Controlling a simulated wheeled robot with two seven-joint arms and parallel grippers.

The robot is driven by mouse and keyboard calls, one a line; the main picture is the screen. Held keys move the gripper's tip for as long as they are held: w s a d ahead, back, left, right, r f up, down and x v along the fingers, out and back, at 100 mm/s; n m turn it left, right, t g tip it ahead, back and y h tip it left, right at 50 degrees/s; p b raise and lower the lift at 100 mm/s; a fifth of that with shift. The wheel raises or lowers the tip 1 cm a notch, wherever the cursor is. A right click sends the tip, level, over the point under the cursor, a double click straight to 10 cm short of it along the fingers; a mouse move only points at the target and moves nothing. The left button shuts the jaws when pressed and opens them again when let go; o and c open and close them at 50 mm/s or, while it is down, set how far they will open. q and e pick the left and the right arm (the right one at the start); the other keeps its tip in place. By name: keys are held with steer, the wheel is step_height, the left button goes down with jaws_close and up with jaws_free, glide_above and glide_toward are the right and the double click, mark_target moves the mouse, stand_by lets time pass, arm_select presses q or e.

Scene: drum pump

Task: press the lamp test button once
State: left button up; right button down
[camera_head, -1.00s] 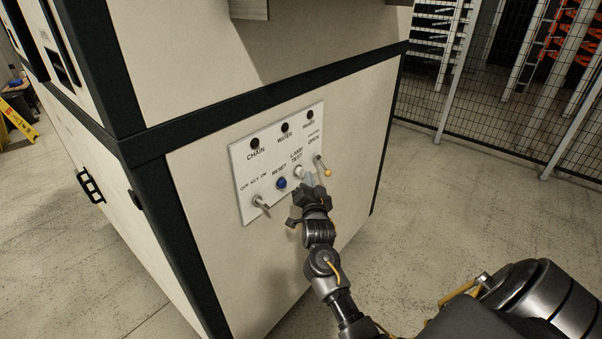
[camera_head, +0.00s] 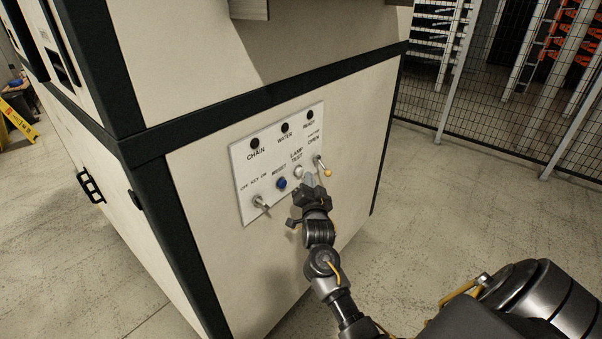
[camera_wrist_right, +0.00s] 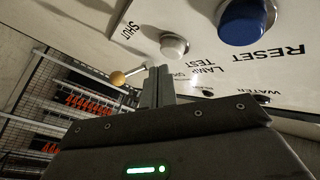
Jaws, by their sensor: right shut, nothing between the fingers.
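The lamp test button (camera_head: 299,171) is a small white round button under its "LAMP TEST" label on the white control panel (camera_head: 245,176). It also shows in the right wrist view (camera_wrist_right: 173,46), just beyond my fingertips. My right gripper (camera_head: 308,180) is shut and empty, with its fingertips close to the panel, just right of and below the button. In the right wrist view its fingers (camera_wrist_right: 157,82) point at the panel; a small gap seems to separate them from the button. I cannot tell whether they touch anything. My left gripper is not in view.
Left of the button are the blue reset button (camera_head: 281,183) and the key switch (camera_head: 261,202). Right of it is a toggle lever with an orange ball tip (camera_head: 328,173), close to my fingers. Three dark lamps line the panel's top. A mesh fence (camera_head: 490,120) stands behind.

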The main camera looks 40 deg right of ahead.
steer(key=shift+w, duration=0.15)
stand_by(0.5)
steer(key=shift+w+a, duration=0.1)
steer(key=shift+w, duration=0.2)
steer(key=shift+w+a, duration=0.15)
steer(key=shift+w, duration=0.3)
stand_by(0.7)
steer(key=shift+s, duration=0.2)
steer(key=shift+s+d+p, duration=0.25)
steer(key=shift+s+p, duration=0.05)
steer(key=shift+s, duration=0.35)
steer(key=shift+s, duration=0.1)
steer(key=s+p, duration=0.1)
steer(key=s, duration=0.1)
steer(key=s+d+p, duration=0.1)
steer(key=s, duration=0.1)
steer(key=shift+s+d, duration=0.15)
steer(key=shift+s, duration=0.2)
